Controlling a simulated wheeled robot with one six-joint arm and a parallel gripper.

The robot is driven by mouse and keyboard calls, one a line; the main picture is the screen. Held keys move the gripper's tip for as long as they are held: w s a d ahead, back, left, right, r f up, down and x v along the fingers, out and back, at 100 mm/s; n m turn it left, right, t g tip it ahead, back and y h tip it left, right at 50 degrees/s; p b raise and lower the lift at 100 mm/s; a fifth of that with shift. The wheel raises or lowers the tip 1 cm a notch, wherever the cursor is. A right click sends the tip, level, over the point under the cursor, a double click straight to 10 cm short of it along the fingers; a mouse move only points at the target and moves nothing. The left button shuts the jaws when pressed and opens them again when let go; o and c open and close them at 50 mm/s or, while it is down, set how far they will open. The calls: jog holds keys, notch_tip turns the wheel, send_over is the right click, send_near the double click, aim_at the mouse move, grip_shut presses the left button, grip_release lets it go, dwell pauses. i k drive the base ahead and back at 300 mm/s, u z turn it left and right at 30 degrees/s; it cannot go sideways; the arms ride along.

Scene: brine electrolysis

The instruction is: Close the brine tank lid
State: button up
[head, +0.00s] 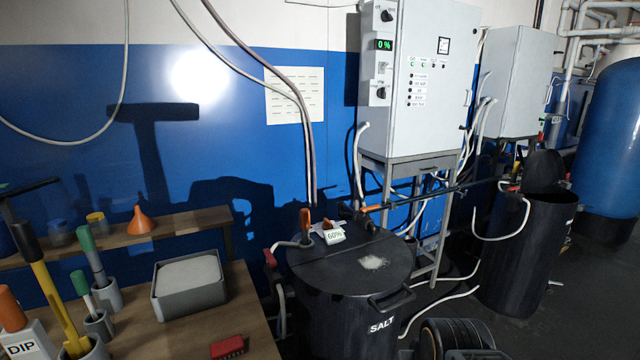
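Two black tanks stand on the floor. The farther tank (522,255), at the right, is open at the top, and its dark round lid (543,172) stands raised at the back of the rim. Its small white label is too small to read. The nearer tank (350,325), at bottom centre, is labelled SALT. Its flat dark lid (335,280) lies shut, with a black handle (391,300) at the front edge, a patch of white grains and a 60% tag on top. My gripper is not in view.
A wooden bench (170,325) at left holds tools, a grey tray (189,281) and a red block (227,347). Grey cabinets (418,80) and pipes stand behind the tanks. Pale hoses (450,297) cross between the tanks. A black ribbed object (458,338) sits at bottom. A blue vessel (610,140) stands far right.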

aim_at(543, 167)
jog(key=z, duration=1.4)
jog(key=i, duration=0.8)
jog(key=z, duration=0.45)
jog(key=i, duration=2.4)
jog(key=u, duration=1.05)
jog(key=i, duration=0.7)
jog(key=u, duration=0.9)
jog(key=i, duration=1.45)
jog(key=u, duration=0.2)
